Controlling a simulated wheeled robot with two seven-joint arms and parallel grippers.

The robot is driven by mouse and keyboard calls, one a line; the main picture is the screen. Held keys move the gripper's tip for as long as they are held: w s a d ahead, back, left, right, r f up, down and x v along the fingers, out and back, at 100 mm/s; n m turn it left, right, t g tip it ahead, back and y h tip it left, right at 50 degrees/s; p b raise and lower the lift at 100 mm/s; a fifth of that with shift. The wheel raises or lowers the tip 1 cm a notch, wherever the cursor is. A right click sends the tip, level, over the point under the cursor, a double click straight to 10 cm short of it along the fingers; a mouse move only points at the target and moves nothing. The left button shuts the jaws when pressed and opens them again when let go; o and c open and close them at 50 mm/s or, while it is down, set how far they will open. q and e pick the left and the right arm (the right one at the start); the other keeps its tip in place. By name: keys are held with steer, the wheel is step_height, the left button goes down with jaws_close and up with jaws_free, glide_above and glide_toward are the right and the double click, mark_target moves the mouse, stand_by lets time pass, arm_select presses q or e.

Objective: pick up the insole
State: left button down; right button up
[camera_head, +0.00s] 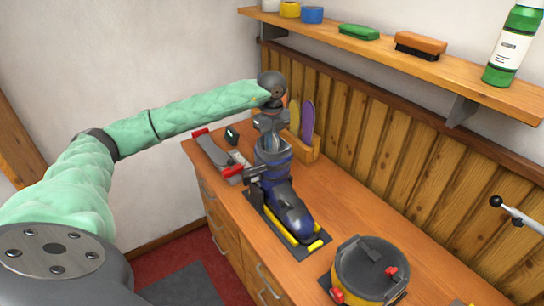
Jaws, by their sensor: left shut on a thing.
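My left gripper (270,140) points down from the wrist at the end of the green-sleeved arm, just over the top of a dark blue ski boot (291,212). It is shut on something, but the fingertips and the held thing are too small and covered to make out. A purple insole (307,120) stands upright in a wooden rack (303,149) just right of the gripper. Part of an orange insole (285,98) shows beside my wrist. The gripper hides part of the rack. My right gripper is not in view.
The boot stands on a dark plate with yellow edges on the wooden bench (349,205). A grey bar with red ends (216,152) lies at left. A round black-and-yellow pot (371,268) stands in front. A shelf (400,62) with brushes and a green bottle (512,45) overhangs the back.

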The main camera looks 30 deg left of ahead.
arm_select(q)
step_height(320, 180, up, 9)
steer(key=b, duration=0.4)
steer(key=shift+w+f+b, duration=0.1)
steer(key=shift+b, duration=0.2)
step_height(320, 180, up, 9)
steer(key=b, duration=0.1)
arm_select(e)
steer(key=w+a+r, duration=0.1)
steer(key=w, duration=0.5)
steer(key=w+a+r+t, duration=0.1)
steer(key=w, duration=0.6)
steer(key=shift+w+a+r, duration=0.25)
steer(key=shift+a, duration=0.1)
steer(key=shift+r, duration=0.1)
